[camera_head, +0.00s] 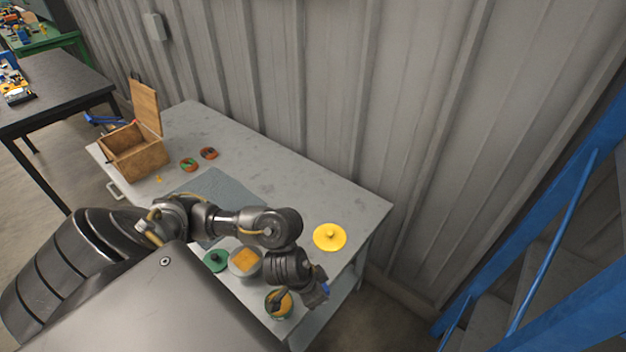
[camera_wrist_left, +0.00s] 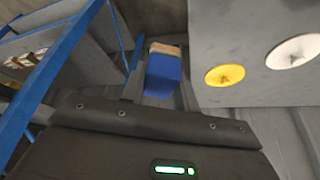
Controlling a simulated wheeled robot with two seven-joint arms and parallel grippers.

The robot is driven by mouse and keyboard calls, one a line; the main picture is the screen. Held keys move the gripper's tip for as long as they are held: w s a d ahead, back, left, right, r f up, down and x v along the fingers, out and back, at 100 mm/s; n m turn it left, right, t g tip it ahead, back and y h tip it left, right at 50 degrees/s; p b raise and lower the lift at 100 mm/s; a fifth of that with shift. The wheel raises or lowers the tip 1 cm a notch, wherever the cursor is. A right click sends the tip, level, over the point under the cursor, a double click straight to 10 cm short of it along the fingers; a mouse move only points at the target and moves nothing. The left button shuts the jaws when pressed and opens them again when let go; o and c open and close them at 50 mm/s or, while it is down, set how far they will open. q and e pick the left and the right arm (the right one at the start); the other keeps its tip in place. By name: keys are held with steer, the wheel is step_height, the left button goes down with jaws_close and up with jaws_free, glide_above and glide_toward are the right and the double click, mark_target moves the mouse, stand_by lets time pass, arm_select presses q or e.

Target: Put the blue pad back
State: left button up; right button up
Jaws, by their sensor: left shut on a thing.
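My left gripper (camera_head: 312,291) is shut on the blue pad (camera_head: 323,288), out past the table's front right part. In the left wrist view the pad (camera_wrist_left: 163,75) is a blue block with a tan end, held between the fingers. A yellow round stand (camera_head: 330,237) with a small central peg is bare, at the table's right end. A white stand (camera_wrist_left: 293,51) shows beside it in the wrist view. My right gripper is not in view.
A round item (camera_head: 279,304) with green and orange sits near the table's (camera_head: 270,172) front edge, partly hidden by a dark part. An open wooden box (camera_head: 142,158) and two orange-rimmed round pieces (camera_head: 188,165) stand farther back. Blue stair rails (camera_head: 560,225) rise on the right.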

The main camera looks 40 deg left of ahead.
arm_select(q)
steer(key=shift+s+a+f+n, duration=0.25)
steer(key=shift+s+a, duration=0.1)
steer(key=shift+s, duration=0.15)
steer(key=shift+s+a+f+n, duration=0.15)
steer(key=shift+s+a+f, duration=0.15)
steer(key=shift+s, duration=0.2)
steer(key=shift+w+a+f, duration=0.2)
steer(key=shift+w, duration=0.05)
steer(key=w+a+f+b, duration=0.1)
steer(key=w+a+f, duration=0.1)
steer(key=w+f, duration=0.1)
steer(key=w+a+f+b, duration=0.2)
steer(key=w+a, duration=0.1)
steer(key=w, duration=0.1)
steer(key=w+a+f+b, duration=0.2)
steer(key=w+f, duration=0.1)
steer(key=shift+w+a+f, duration=0.15)
steer(key=shift+a+f, duration=0.1)
steer(key=shift+f, duration=0.1)
steer(key=shift+w+a+f, duration=0.1)
steer(key=shift+f, duration=0.85)
steer(key=shift+w+a+f, duration=0.1)
steer(key=shift+f, duration=0.85)
steer(key=shift+f, duration=0.1)
steer(key=o, duration=0.9)
